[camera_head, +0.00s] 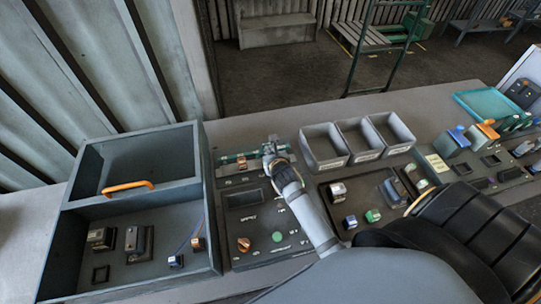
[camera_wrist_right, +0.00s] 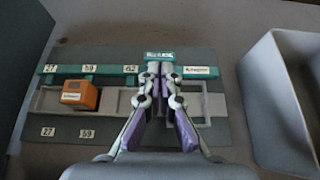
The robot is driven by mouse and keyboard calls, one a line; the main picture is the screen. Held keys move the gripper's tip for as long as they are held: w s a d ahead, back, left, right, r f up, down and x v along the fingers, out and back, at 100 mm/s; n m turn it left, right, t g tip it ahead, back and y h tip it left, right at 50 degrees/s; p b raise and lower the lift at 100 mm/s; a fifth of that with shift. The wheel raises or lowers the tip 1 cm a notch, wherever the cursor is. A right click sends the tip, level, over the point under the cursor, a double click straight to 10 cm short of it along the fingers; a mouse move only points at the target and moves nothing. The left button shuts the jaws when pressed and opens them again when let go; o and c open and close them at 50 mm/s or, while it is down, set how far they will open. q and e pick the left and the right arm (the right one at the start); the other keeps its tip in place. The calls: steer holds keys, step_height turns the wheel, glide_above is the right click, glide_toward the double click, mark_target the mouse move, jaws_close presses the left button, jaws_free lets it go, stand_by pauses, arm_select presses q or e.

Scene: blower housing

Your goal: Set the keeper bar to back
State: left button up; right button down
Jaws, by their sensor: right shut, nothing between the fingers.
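A long green bar (camera_wrist_right: 96,70), which looks like the keeper bar, lies across the far side of a grey slotted plate. It bears small number labels, and a green piece with a white label (camera_wrist_right: 201,72) lies to its right. An orange block (camera_wrist_right: 80,95) sits in the slot at the left. The bar also shows in the head view (camera_head: 236,157), small and partly hidden by my gripper. My right gripper (camera_wrist_right: 160,68) is shut and empty, its fingertips over the bar's right part; contact cannot be told. It shows in the head view (camera_head: 271,150). My left gripper is out of view.
Open grey bins (camera_head: 324,147) stand right of the plate, close to my right gripper. A tall open box (camera_head: 205,190) with an orange handle stands at the left. A control panel (camera_head: 262,240) lies nearer, under my right arm.

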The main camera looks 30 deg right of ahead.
mark_target(267, 144)
steer(key=shift+w+r, duration=0.2)
steer(key=shift+w, duration=0.05)
steer(key=shift+w+d+p, duration=0.2)
steer(key=shift+w+p, duration=0.2)
steer(key=shift+w, duration=0.15)
steer(key=shift+w+d+p, duration=0.15)
steer(key=shift+w+p, duration=0.2)
steer(key=shift+w, duration=0.2)
steer(key=shift+w+f, duration=0.1)
steer(key=shift+w, duration=0.2)
steer(key=shift+s, duration=0.1)
